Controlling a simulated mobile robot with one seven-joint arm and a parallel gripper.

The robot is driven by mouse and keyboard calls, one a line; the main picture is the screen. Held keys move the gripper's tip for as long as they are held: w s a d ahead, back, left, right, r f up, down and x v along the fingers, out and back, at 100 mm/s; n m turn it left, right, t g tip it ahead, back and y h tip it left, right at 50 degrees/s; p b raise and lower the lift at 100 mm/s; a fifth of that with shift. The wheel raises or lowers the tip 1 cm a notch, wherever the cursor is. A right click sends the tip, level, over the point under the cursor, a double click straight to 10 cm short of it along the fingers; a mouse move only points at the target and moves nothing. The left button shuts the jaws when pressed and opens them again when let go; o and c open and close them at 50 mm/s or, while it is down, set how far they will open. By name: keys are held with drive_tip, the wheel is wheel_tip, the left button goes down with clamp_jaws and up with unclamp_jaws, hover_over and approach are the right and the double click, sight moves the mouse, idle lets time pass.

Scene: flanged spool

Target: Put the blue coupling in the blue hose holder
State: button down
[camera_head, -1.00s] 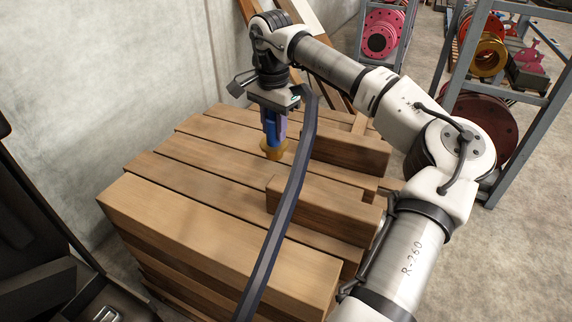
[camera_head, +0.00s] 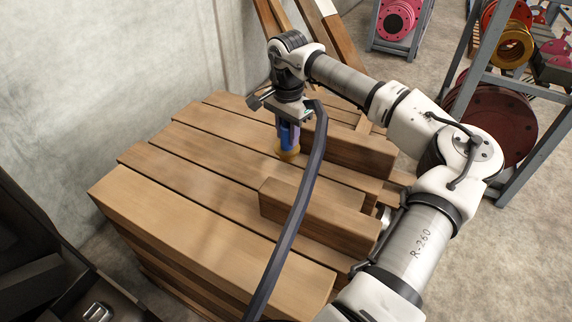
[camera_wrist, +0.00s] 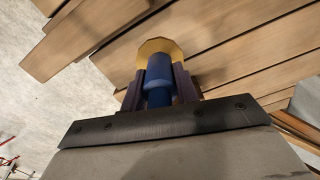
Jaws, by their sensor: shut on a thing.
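My gripper (camera_head: 288,133) is shut on the blue coupling (camera_head: 284,132), a blue cylinder with a yellow flanged end pointing down. It hangs upright over the slatted wooden crate top, toward its back. In the wrist view the blue coupling (camera_wrist: 159,75) sits between my two gripper fingers (camera_wrist: 158,90), with its yellow flange (camera_wrist: 158,47) beyond them. Whether the flange touches the wood I cannot tell. No blue hose holder can be made out in either view.
The slatted wooden crate (camera_head: 190,180) fills the middle, with two raised wooden blocks (camera_head: 310,215) on its right side. A dark hose or cable (camera_head: 292,225) crosses in front. A concrete wall (camera_head: 100,80) stands left. A metal shelf with spools (camera_head: 490,110) stands right.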

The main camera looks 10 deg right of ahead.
wheel_tip(320, 180, down, 12)
drive_tip(key=p, duration=0.2)
drive_tip(key=shift+f+p, duration=0.15)
drive_tip(key=shift+p, duration=0.15)
drive_tip(key=shift+f, duration=0.2)
drive_tip(key=c, duration=1.1)
unclamp_jaws()
drive_tip(key=shift+o, duration=0.2)
drive_tip(key=shift+r, duration=0.1)
wheel_tip(320, 180, up, 12)
drive_tip(key=b, duration=0.2)
drive_tip(key=shift+r+b, duration=0.1)
drive_tip(key=shift+b, duration=0.3)
